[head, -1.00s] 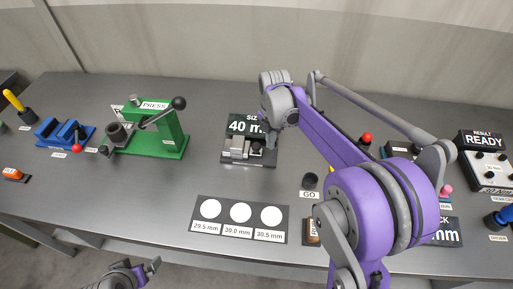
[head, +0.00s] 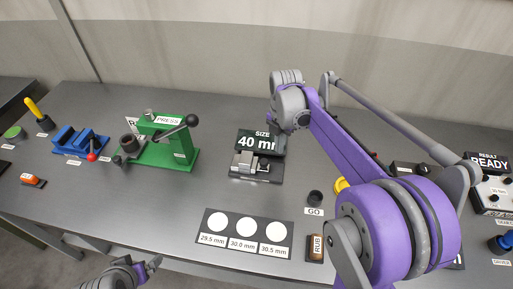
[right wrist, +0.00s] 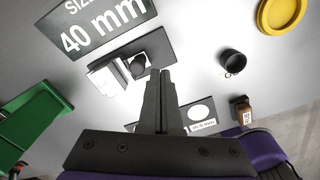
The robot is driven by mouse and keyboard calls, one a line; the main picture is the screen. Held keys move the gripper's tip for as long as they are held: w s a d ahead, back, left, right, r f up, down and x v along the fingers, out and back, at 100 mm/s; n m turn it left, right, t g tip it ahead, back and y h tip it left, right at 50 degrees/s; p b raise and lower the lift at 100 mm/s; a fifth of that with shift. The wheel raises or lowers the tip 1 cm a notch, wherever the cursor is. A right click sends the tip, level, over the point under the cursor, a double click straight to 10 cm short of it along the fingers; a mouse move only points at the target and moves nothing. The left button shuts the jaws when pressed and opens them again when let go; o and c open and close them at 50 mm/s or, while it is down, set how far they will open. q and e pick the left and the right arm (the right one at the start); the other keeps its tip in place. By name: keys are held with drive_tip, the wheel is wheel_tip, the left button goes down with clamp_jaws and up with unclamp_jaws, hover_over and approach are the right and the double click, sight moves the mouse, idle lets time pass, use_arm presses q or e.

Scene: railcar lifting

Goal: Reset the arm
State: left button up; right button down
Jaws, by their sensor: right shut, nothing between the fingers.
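My right arm reaches in from the right in the head view, with its gripper (head: 284,140) over the far side of the small sizing fixture (head: 258,168), partly hidden by the arm. In the right wrist view the right gripper's fingers (right wrist: 160,76) are together with nothing between them, above the fixture (right wrist: 148,52). The "SIZE 40 mm" sign (head: 257,140) stands behind the fixture. My left gripper (head: 148,270) is at the bottom left, in front of the table edge, with its fingers apart and empty.
A green press (head: 170,150) and blue vise (head: 80,142) stand at the left. A mat with three white discs (head: 245,243) lies near the front edge. A black GO cup (head: 314,197), a RUB block (head: 316,247) and a READY panel (head: 490,165) are at the right.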

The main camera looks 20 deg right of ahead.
drive_tip(key=s+a+f+m+t, duration=0.2)
drive_tip(key=s+a+m, duration=0.3)
drive_tip(key=s+m, duration=0.4)
drive_tip(key=s+a+f+m+t, duration=0.2)
drive_tip(key=s+a+m+t, duration=0.2)
drive_tip(key=s+m, duration=0.6)
drive_tip(key=m, duration=0.4)
drive_tip(key=shift+a+m, duration=0.3)
drive_tip(key=shift+a, duration=0.1)
